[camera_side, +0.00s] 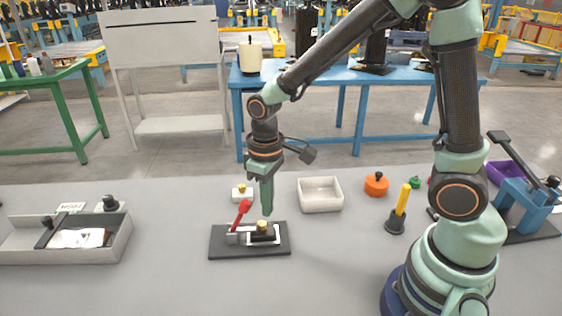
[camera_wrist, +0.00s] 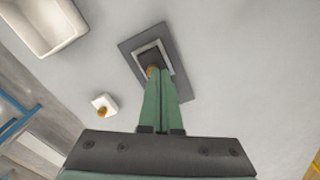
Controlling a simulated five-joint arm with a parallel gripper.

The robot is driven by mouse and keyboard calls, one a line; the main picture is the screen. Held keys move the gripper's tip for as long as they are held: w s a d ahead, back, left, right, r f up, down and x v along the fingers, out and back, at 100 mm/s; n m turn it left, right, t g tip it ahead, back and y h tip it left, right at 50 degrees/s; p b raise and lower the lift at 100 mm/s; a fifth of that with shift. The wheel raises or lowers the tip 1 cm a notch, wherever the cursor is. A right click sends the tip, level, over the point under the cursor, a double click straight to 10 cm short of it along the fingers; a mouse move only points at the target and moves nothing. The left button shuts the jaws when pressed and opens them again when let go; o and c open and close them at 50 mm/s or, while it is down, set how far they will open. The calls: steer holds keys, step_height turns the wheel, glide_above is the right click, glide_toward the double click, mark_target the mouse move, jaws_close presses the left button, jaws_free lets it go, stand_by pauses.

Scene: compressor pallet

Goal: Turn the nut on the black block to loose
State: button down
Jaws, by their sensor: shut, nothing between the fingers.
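A black block (camera_side: 262,238) sits on a dark base plate (camera_side: 228,248) on the grey table. A small brass nut (camera_side: 262,226) is on top of the block. A red-handled lever (camera_side: 242,213) stands at the left on the same plate. My gripper (camera_side: 267,212) points down just above the nut, with its green fingers shut and empty. In the wrist view the fingertips (camera_wrist: 160,72) cover part of the nut (camera_wrist: 152,71) and the block. I cannot tell whether the fingers touch the nut.
A white block with a brass nut (camera_side: 242,194) stands behind the plate. A white tray (camera_side: 320,194) is behind to the right. An orange round part (camera_side: 376,184) and a yellow-handled tool (camera_side: 400,208) stand further right.

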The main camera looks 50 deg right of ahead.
mark_target(273, 229)
steer(key=shift+f, duration=2.8)
steer(key=shift+w, duration=0.35)
steer(key=shift+w+d, duration=0.3)
steer(key=shift+d, duration=0.5)
steer(key=shift+s+d+r, duration=0.1)
steer(key=shift+s+d, duration=0.15)
steer(key=shift+s, duration=0.1)
step_height(273, 229, up, 6)
steer(key=shift+s+f, duration=0.1)
